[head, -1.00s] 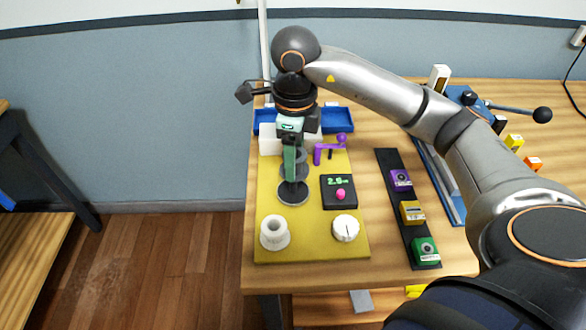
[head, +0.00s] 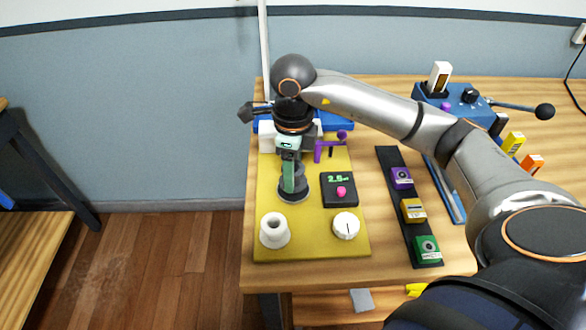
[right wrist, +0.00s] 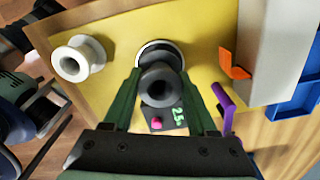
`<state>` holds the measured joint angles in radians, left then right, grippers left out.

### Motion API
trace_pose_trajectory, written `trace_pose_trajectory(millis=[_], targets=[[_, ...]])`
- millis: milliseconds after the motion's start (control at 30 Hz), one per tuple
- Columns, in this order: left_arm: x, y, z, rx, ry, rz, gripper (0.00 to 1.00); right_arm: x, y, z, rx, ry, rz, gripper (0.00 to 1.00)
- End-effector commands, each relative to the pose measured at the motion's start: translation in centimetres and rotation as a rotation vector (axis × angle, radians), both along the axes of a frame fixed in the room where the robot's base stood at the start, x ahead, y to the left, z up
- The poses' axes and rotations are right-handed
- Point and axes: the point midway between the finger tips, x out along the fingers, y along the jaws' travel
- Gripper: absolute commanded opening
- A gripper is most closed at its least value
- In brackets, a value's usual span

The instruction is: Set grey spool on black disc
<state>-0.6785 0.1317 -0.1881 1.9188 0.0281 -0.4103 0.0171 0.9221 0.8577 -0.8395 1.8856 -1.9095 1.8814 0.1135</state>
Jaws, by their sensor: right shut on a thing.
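The grey spool (head: 302,186) is between the fingers of my right gripper (head: 290,187), which is shut on it. The spool is upright and low over the black disc (head: 294,200) on the yellow board. In the right wrist view, the two green fingers hold the spool (right wrist: 158,83) from both sides, and part of the disc (right wrist: 160,47) shows behind it. I cannot tell whether the spool touches the disc. The fingers hide part of the spool in the head view. My left gripper is not in view.
A white spool (head: 274,231) stands on the yellow board (head: 310,245) near its front left. A black timer box (head: 338,190), a white dial (head: 346,226) and a purple crank (head: 328,148) are to the right. A blue tray (head: 340,120) lies behind.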

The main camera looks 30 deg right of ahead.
Motion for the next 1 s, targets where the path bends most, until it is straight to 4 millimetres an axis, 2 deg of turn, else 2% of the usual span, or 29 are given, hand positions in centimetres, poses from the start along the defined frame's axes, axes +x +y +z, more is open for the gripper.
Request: trace_pose_trajectory(millis=[67,100,333,567,733,800,867,1000], targets=[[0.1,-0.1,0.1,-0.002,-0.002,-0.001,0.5,0.0,0.0,0.0,0.001,-0.001,0.0,0.03],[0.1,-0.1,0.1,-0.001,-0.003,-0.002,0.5,0.0,0.0,0.0,0.0,0.0,0.0,0.61],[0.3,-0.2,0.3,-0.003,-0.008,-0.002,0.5,0.0,0.0,0.1,0.0,0.0,-0.001,0.87],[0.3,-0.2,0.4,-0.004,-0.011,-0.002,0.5,0.0,0.0,0.1,0.0,0.0,-0.001,0.88],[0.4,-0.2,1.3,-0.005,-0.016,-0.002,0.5,0.0,0.0,1.0,-0.001,-0.001,-0.001,0.88],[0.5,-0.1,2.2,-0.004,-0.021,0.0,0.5,0.0,0.0,1.9,0.0,-0.001,-0.001,0.88],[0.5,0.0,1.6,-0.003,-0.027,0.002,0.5,0.2,0.0,2.8,0.002,-0.007,0.0,0.88],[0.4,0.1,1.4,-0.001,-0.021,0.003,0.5,0.2,0.0,6.2,0.0,-0.008,0.0,0.88]])
